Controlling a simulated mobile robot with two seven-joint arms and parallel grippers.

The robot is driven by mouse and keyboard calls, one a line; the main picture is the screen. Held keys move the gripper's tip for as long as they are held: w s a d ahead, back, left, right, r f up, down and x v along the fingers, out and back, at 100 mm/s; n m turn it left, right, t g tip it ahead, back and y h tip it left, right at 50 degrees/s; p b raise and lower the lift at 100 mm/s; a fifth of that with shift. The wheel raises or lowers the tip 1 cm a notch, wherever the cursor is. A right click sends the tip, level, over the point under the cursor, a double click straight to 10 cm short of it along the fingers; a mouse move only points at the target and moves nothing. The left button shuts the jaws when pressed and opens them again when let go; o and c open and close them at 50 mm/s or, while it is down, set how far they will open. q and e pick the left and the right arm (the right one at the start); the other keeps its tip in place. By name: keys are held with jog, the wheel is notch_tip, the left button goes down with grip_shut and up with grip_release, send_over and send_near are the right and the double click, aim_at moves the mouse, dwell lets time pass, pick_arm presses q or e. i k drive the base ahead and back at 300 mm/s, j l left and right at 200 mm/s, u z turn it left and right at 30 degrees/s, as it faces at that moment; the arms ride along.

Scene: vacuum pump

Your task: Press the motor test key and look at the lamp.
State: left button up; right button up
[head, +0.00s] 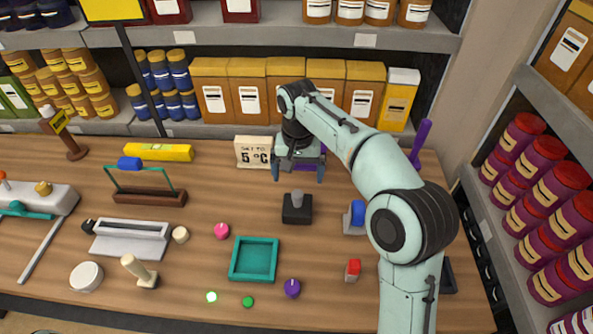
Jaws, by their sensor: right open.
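My right gripper (299,174) points down with its fingers apart and empty, behind and above a black block with a grey upright knob (297,207). I see a gap between the fingertips and the knob. No part is readably labelled as the motor test key or the lamp. At the front edge are a bright green-ringed disc (211,297), a small dark green button (248,301) and a purple dial (292,288). A red block (353,270) sits right of them. I cannot tell which is the key or lamp. My left gripper is not in view.
A teal tray (233,271) lies front centre. A blue-topped part (357,214) is close to my right arm. A pink knob (221,231) and wooden-handled tool (139,269) are left. Loaded shelves line the back and right.

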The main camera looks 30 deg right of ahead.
aim_at(247, 301)
jog(key=k+j, duration=1.15)
jog(key=k, duration=0.15)
